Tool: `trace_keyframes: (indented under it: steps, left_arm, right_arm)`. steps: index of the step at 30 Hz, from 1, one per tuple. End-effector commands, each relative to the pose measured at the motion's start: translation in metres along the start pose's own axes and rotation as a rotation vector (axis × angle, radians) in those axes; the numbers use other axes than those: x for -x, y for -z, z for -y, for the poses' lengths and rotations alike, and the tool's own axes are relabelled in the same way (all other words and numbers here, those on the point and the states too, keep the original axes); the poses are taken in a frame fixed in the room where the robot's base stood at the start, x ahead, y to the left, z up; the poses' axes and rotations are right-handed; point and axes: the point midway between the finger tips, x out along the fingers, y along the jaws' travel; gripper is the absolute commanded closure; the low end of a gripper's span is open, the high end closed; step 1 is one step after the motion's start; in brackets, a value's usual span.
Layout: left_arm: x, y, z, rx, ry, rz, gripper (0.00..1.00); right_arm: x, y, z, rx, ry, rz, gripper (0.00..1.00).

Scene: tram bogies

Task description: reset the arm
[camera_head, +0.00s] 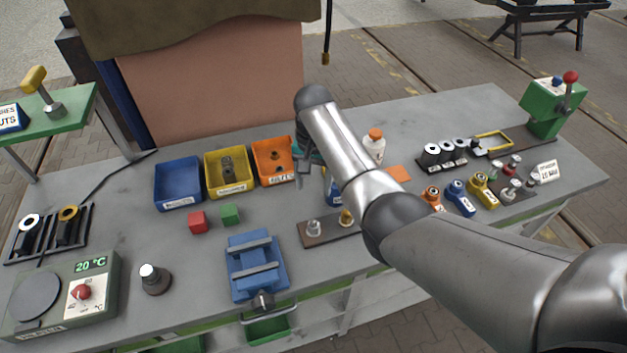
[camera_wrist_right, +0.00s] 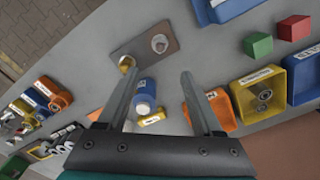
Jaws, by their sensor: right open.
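My right arm reaches in from the lower right of the head view, and its gripper (camera_head: 303,172) hangs over the table beside the orange bin, partly hidden by the arm. In the right wrist view the two fingers of my right gripper (camera_wrist_right: 162,73) are spread apart with nothing held. A blue round item with a pale top (camera_wrist_right: 146,90) shows between the fingers, apparently lower down on the table. My left gripper is in neither view.
Blue (camera_head: 178,190), yellow (camera_head: 229,191) and orange (camera_head: 274,176) bins stand at the table's back. A red cube (camera_head: 197,222), green cube (camera_head: 230,214), blue vise (camera_head: 256,266) and brown plate (camera_head: 318,239) with fittings lie in front. A white bottle (camera_head: 375,148) stands behind my arm.

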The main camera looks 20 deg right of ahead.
Motion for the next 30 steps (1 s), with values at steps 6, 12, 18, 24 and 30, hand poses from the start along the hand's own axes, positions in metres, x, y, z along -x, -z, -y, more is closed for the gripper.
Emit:
trace_keyframes:
  steps: [6,12,18,24,30]
  left_arm:
    - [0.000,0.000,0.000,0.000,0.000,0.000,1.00]
    - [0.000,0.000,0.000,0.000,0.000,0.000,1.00]
    - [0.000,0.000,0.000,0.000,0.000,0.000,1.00]
    - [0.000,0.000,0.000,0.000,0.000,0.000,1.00]
    - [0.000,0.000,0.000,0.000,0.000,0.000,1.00]
  right_arm:
    - [0.004,0.000,0.000,-0.001,-0.001,0.000,0.32]
    - [0.004,0.000,0.000,0.000,0.000,0.000,0.32]
    - [0.004,0.000,0.000,0.001,0.000,0.000,0.32]
    - [-0.015,-0.014,-0.012,0.052,0.010,-0.017,0.32]
    - [-0.047,-0.051,-0.042,0.182,0.032,-0.066,0.32]
